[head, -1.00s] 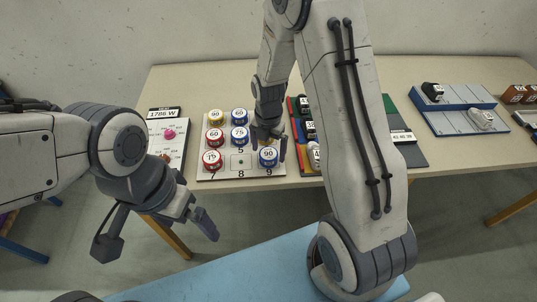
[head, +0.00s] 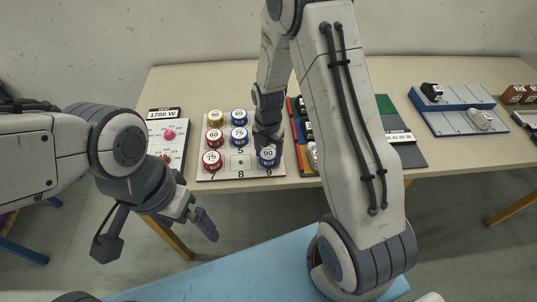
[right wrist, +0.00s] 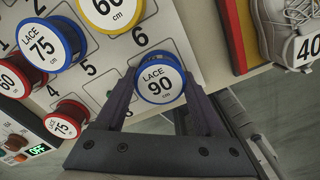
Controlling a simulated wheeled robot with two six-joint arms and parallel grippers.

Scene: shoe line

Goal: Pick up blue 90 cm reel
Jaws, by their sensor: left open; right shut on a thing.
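The blue 90 cm reel (head: 268,158) stands at spot 9, the front right corner of the white numbered board (head: 240,172). In the right wrist view the blue reel (right wrist: 160,82) shows its "LACE 90" label facing the camera. My right gripper (right wrist: 158,96) is shut on it, one dark finger on each side. I cannot tell whether the reel is lifted off the board. My left gripper (head: 203,222) is open and empty, in front of the table's near edge, left of the board.
Other reels stand close by, including a blue 75 reel (head: 239,134) and a red 75 reel (head: 212,157). A control panel (head: 168,148) lies left of the board. Shoes on coloured mats lie to its right. Spot 8 is empty.

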